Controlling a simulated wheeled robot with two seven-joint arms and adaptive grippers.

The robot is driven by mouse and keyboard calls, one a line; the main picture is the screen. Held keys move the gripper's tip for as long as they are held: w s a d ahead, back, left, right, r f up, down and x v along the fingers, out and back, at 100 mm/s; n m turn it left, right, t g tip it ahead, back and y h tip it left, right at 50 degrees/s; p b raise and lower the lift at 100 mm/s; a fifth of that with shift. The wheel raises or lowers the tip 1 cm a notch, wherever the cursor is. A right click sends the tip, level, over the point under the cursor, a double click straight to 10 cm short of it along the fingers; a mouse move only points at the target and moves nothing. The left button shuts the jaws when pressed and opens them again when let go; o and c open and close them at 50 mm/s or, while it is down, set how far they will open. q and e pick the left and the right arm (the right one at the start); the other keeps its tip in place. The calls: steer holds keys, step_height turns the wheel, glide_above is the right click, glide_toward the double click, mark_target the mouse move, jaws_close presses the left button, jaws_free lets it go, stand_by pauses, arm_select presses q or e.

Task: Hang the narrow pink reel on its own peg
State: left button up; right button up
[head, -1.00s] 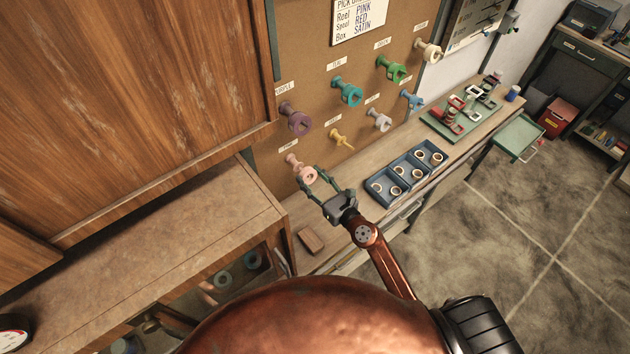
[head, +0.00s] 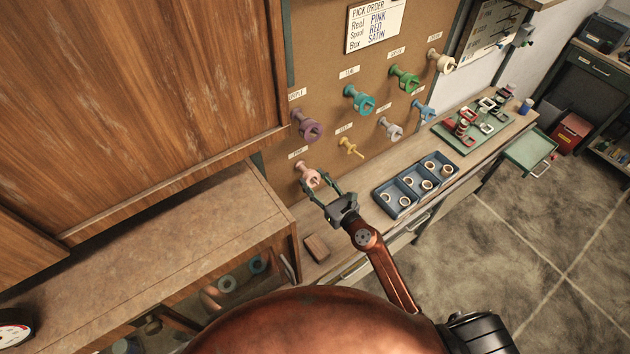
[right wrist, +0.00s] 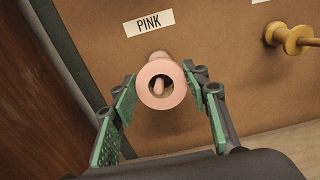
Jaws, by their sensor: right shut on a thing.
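The narrow pink reel (head: 311,179) is at the board under the PINK label; it also shows end-on in the right wrist view (right wrist: 149,98). My right gripper (head: 324,184) is shut on it, with one green-padded finger on each side. The pink peg's tip (right wrist: 161,87) shows inside the reel's hole, so the reel lines up with the peg. How far it sits along the peg is hidden by the reel itself. The PINK label (right wrist: 149,23) is just above. My left gripper is not in view.
A purple reel (head: 309,127) hangs above, and a yellow peg (head: 350,148) is to the right. Other coloured reels hang further along the board. A wooden cabinet (head: 140,110) stands close on the left. Blue trays (head: 385,208) with rings lie on the bench below.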

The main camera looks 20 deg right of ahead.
steer(key=o, duration=1.2)
